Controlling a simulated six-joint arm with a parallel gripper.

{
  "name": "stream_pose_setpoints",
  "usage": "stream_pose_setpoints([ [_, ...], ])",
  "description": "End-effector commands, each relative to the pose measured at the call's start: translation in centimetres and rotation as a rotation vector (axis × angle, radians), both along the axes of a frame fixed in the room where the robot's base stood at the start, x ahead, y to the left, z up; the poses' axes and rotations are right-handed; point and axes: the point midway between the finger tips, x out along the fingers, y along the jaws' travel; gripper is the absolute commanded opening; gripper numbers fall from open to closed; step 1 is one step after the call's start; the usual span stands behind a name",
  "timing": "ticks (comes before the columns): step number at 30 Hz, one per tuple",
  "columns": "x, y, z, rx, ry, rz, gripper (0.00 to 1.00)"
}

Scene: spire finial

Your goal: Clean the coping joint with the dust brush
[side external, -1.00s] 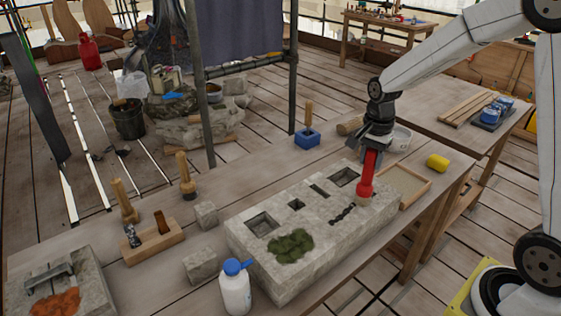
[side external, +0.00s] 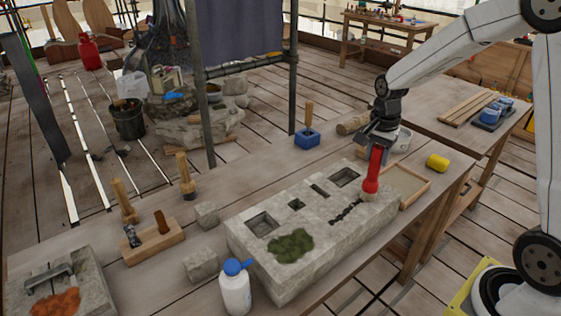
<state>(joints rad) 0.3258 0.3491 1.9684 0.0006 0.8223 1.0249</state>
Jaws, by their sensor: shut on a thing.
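The coping stone (side external: 318,245) is a long grey block on the wooden bench, with several square and slot-shaped recesses in its top. A dark, jagged joint line (side external: 345,212) runs across its top near the right end. My gripper (side external: 377,146) is shut on the red handle of the dust brush (side external: 373,172). The brush stands nearly upright, with its pale bristles down at the right end of the stone, to the right of the dark line. I cannot tell whether the bristles touch the stone.
Green moss (side external: 290,245) lies on the stone's near part. A white bottle with a blue cap (side external: 235,287) stands close to the stone's left front. A shallow wooden tray (side external: 408,185) and a yellow cylinder (side external: 437,162) are at the right. A blue block with a handle (side external: 307,139) stands behind.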

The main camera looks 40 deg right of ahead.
Motion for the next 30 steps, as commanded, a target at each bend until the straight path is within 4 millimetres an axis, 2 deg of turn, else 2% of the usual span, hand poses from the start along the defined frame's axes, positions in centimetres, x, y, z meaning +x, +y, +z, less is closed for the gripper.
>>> stream_pose_setpoints([
  [30, -0.1, -3.0, 0.0, -0.001, 0.003, 0.000, 0.00],
])
